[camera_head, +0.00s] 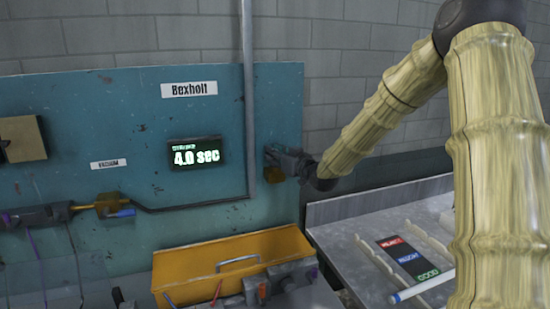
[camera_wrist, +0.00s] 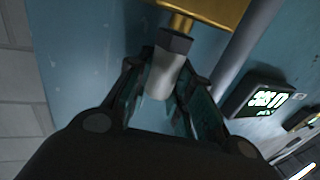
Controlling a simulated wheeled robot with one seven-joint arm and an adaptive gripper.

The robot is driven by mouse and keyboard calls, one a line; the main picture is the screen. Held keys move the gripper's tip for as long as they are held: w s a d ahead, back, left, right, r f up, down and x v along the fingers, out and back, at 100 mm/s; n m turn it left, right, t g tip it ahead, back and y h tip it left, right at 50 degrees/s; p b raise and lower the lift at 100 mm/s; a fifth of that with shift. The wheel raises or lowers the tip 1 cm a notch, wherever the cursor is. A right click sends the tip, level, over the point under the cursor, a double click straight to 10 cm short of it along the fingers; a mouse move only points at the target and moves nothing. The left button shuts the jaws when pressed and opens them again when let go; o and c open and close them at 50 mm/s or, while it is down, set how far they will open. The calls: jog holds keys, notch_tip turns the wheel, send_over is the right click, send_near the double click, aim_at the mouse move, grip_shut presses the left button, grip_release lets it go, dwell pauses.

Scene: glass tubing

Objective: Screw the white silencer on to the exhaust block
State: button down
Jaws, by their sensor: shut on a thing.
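In the wrist view the white silencer (camera_wrist: 162,82) is a pale cylinder between the two fingers of my gripper (camera_wrist: 160,92), which is shut on it. A dark hex collar (camera_wrist: 174,41) sits at its far end. Beyond the collar a brass-coloured stem (camera_wrist: 181,22) leads to a golden block (camera_wrist: 215,10), which looks like the exhaust block. Silencer, collar and stem look roughly in line; I cannot tell whether the threads are engaged. In the head view my gripper (camera_head: 288,162) is at the teal panel's right edge, and the silencer is too small or hidden to make out.
The teal panel (camera_head: 120,160) carries a grey vertical pipe (camera_head: 248,100) and a display (camera_head: 195,153) reading 4.0 sec. A grey bench (camera_head: 345,270) at right holds a marker (camera_head: 420,286) and a label card (camera_head: 407,257).

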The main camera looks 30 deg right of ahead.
jog(key=shift+a+f+m+h+b, duration=0.1)
jog(key=shift+f+m+h+b, duration=0.05)
jog(key=shift+m+h+b, duration=1.8)
jog(key=shift+m+g+h, duration=0.55)
jog(key=shift+g+h, duration=0.05)
jog(key=shift+h, duration=1.25)
jog(key=c, duration=1.3)
grip_release()
jog(key=shift+o, duration=0.2)
